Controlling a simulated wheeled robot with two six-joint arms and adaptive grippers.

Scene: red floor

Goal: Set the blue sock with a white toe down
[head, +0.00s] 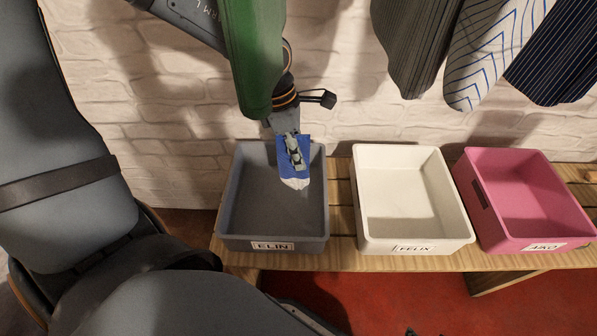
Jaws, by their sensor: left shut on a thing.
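The blue sock with a white toe (296,183) hangs toe down from my left gripper (295,158), which is shut on it. Gripper and sock are over the grey bin labelled ELIN (272,240), towards its back right inside. I cannot tell whether the toe touches the bin floor. A green hanging thing (253,55) covers part of my left arm. My right gripper is not in view.
A white bin labelled FELIX (413,244) and a pink bin labelled AIKO (535,240) stand to the right on the slatted wooden bench (345,255); both look empty. Dark and striped garments (497,45) hang above them before a white brick wall (165,130).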

